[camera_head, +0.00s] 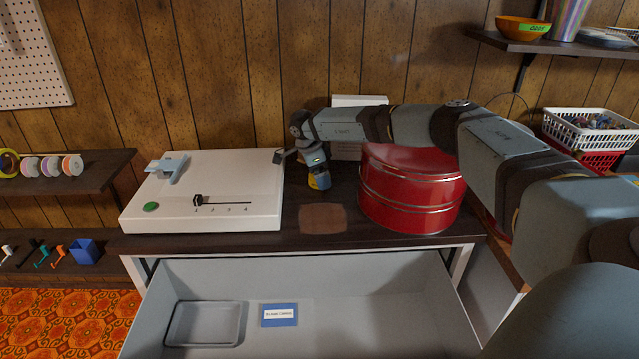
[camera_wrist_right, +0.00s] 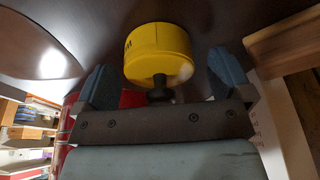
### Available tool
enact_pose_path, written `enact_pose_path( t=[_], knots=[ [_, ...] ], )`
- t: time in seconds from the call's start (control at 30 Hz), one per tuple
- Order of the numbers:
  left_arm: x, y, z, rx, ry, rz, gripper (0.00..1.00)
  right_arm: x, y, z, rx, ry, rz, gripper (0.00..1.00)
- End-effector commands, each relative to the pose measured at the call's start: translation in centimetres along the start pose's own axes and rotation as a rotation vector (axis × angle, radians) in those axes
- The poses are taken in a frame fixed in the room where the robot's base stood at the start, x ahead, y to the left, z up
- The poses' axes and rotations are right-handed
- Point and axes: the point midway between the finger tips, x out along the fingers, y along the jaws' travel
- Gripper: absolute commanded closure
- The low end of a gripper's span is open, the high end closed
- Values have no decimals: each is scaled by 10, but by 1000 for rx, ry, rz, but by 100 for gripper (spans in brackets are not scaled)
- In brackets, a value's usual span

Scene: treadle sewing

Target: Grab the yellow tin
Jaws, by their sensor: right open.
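The yellow tin (camera_head: 322,181) stands on the dark tabletop, left of the large red drum, and is partly hidden behind my right gripper (camera_head: 316,169). In the right wrist view the tin (camera_wrist_right: 158,50) is a short yellow cylinder with dark marks on its side and a dark knob facing the gripper. It sits between the two spread blue-grey fingers, with a gap visible on each side. My right gripper is open and holds nothing. My left gripper is not in view.
The red drum (camera_head: 408,200) stands close to the right of the tin, under my right arm. A white machine with a slider (camera_head: 225,180) stands to the left. A brown patch (camera_head: 323,219) lies in front. Below, a grey drawer (camera_head: 360,285) is open.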

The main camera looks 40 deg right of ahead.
Motion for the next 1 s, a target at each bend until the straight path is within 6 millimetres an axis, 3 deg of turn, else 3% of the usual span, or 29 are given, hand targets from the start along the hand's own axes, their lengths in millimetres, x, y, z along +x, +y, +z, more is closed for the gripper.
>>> enact_pose_path(
  t=[0.23,0.4,0.5,0.77,0.87,1.0],
  knots=[
    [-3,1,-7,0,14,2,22,3,0,0,0,-1,-1,3],
    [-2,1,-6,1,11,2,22,3,0,0,0,-1,0,42],
    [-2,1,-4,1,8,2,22,3,0,0,0,-1,0,59],
    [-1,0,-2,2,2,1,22,1,0,-1,0,-1,-1,59],
    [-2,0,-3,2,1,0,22,-8,0,-3,1,-2,-1,59],
    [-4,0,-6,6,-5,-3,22,-34,-1,-11,2,-3,-2,59]
  ],
)
